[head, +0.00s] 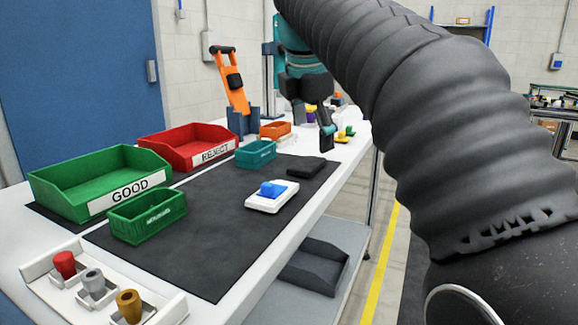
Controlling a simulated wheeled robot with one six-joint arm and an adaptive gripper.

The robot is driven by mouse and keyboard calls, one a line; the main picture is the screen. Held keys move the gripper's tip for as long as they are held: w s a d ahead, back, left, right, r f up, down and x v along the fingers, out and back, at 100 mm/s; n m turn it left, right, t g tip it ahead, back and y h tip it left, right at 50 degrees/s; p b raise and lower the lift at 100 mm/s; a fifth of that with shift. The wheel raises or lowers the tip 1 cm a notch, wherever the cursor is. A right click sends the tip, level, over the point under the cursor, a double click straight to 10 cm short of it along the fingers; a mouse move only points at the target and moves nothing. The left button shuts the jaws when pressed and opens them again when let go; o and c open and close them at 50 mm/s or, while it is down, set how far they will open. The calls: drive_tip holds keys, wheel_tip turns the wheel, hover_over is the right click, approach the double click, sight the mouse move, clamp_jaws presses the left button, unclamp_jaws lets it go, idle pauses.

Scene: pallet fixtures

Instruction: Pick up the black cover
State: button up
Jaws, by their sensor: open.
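A flat black block, which looks like the black cover (307,168), lies on the dark mat (225,235) near the table's right edge. My gripper (313,120) hangs from the arm above and behind it in the head view, clear of it. Its dark fingers are apart and point down, with nothing seen between them. My arm hides part of the scene on the right.
A white fixture with a blue part (272,196) sits in front of the cover. The mat's front is clear.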

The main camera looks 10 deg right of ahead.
drive_tip(key=w+a+r+n, duration=0.1)
drive_tip(key=w+r+n, duration=0.2)
drive_tip(key=w+n, duration=0.15)
drive_tip(key=n, duration=0.3)
hover_over(307, 163)
drive_tip(key=s+a, duration=0.1)
drive_tip(key=a, duration=0.1)
drive_tip(key=shift+g+h, duration=0.3)
drive_tip(key=f, duration=0.6)
drive_tip(key=shift+s+d+f, duration=0.15)
drive_tip(key=shift+d+f, duration=0.05)
drive_tip(key=shift+f, duration=0.1)
drive_tip(key=shift+s+x, duration=0.15)
drive_tip(key=shift+x, duration=1.2)
drive_tip(key=shift+s+x, duration=0.15)
drive_tip(key=shift+x, duration=1.15)
drive_tip(key=c, duration=1.1)
